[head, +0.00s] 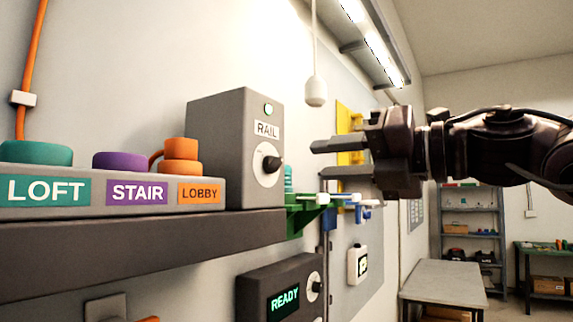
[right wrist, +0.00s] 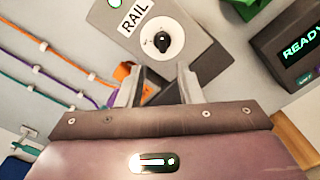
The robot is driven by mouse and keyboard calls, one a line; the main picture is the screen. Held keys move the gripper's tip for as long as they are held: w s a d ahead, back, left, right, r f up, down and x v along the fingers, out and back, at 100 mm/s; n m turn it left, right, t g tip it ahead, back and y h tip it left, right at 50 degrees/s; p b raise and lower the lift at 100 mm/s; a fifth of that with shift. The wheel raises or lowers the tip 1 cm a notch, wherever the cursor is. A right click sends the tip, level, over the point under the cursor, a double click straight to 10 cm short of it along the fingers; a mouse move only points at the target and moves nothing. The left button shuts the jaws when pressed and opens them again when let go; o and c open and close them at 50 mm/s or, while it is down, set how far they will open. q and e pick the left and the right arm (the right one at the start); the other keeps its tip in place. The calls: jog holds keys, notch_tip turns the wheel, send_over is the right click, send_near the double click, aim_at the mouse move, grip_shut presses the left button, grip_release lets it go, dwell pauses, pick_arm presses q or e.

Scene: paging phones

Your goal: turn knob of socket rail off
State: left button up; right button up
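The socket rail box (head: 215,130) is a grey housing on the wall shelf, with a "RAIL" label (head: 267,129) and a lit green lamp (head: 268,109). Its black knob (head: 267,163) sits on a white round dial on the front face. The knob also shows in the right wrist view (right wrist: 162,42), just beyond the fingertips. My right gripper (head: 318,160) is open and empty, to the right of the knob and apart from it, with its fingers pointing at it. Its two fingers show in the right wrist view (right wrist: 161,76). My left gripper is not in view.
The grey strip left of the box carries the LOFT, STAIR and LOBBY plugs (head: 180,167). A dark unit reading "READY" (head: 283,299) is below. Green and blue wall holders (head: 305,205) sit just under my gripper. A white pendant (head: 316,92) hangs above. A bench (head: 450,280) stands at right.

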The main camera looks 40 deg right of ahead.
aim_at(279, 165)
jog(key=p+x, duration=0.1)
jog(key=x, duration=0.2)
jog(key=p+x, duration=0.2)
jog(key=x, duration=0.1)
jog(key=shift+w+d+r, duration=0.1)
jog(key=shift+w+d, duration=0.1)
jog(key=shift+w+a+p, duration=0.25)
jog(key=shift+w+p, duration=0.05)
jog(key=shift+w, duration=0.25)
jog(key=shift+d, duration=0.1)
grip_shut()
